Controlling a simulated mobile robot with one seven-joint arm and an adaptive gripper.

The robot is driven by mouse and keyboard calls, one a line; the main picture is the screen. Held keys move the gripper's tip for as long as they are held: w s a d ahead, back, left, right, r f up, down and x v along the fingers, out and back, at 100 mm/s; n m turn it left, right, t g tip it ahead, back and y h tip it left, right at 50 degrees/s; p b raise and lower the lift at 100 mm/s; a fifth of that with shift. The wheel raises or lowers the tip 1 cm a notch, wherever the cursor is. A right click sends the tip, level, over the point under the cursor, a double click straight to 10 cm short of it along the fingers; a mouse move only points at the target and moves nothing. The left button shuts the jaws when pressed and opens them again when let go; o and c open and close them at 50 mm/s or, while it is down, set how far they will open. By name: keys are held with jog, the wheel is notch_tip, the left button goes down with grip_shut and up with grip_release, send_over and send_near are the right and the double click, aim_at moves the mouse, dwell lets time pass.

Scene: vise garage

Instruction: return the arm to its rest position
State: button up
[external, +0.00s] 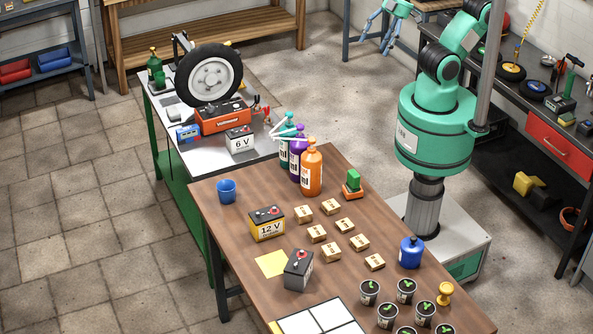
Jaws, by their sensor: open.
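My gripper (379,36) is at the top of the external view, right of centre. Its fingers point down and to the left, spread apart, with nothing between them. It is held up in the air, clear of the brown table (225,248) and apart from the objects on it. My green arm rises from the column on my base at the right, and its upper part is cut off by the top edge of the picture.
The brown table bears wooden blocks (331,207), a 12 V battery (267,229), a dark battery (298,272), an orange bottle (311,173), a blue canister (411,253) and potted plants (387,316). A wheel (208,76) stands on the green-framed bench. A cluttered workbench (540,112) is at right. Floor (310,95) is clear.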

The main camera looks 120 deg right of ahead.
notch_tip(320, 180, down, 2)
jog(key=shift+f+b, duration=0.15)
jog(key=shift+b, duration=1)
